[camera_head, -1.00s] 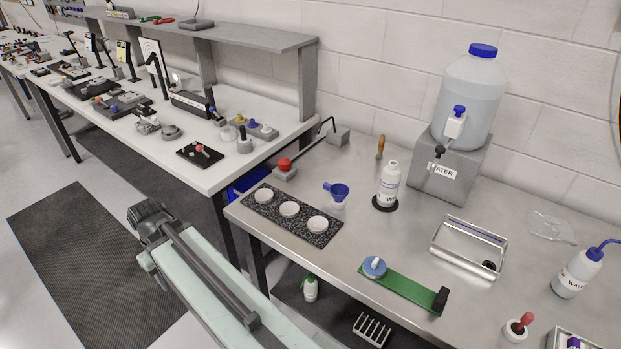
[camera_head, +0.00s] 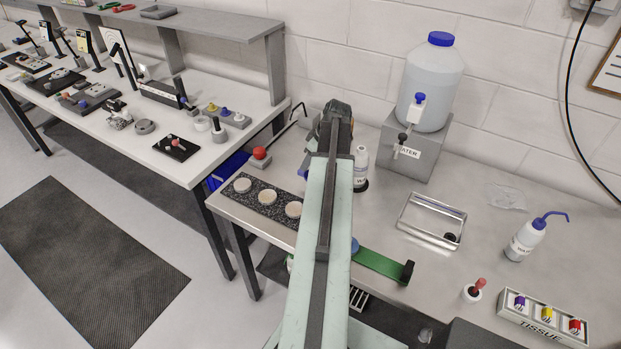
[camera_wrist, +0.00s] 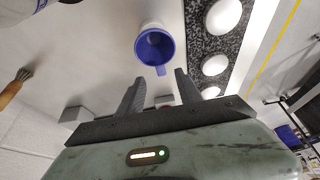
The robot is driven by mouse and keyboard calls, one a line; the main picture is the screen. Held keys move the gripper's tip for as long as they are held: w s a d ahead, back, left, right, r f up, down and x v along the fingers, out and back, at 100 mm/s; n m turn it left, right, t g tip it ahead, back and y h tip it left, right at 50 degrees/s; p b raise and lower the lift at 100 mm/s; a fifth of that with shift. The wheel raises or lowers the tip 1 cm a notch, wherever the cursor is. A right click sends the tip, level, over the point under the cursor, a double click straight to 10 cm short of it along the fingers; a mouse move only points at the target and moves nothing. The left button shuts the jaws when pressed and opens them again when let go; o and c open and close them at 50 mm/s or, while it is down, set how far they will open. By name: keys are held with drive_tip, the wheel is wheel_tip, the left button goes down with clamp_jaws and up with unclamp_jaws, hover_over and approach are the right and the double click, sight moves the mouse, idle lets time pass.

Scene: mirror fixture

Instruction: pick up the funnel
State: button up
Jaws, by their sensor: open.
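The blue funnel (camera_wrist: 155,47) sits in a white holder in the wrist view, with its wide mouth facing the camera and its tab pointing toward my fingers. In the head view only a sliver of its blue rim (camera_head: 303,173) shows beside my arm, which hides the rest. My gripper (camera_wrist: 158,88) is open and empty in the wrist view, its two fingers pointing toward the funnel and apart from it. In the head view my gripper (camera_head: 335,112) is over the steel table, and its fingers are hard to make out.
A black speckled slab (camera_head: 266,208) with white dishes lies left of the funnel. A white bottle (camera_head: 361,169) stands close on its right, partly behind my arm. A red button (camera_head: 260,153) and a brush (camera_wrist: 14,88) are near. A water tank (camera_head: 429,85) stands behind.

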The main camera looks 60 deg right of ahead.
drive_tip(key=b+x, duration=0.6)
drive_tip(key=x, duration=0.1)
drive_tip(key=shift+w+f, duration=0.1)
drive_tip(key=shift+f, duration=0.25)
drive_tip(key=shift+r, duration=0.2)
clamp_jaws()
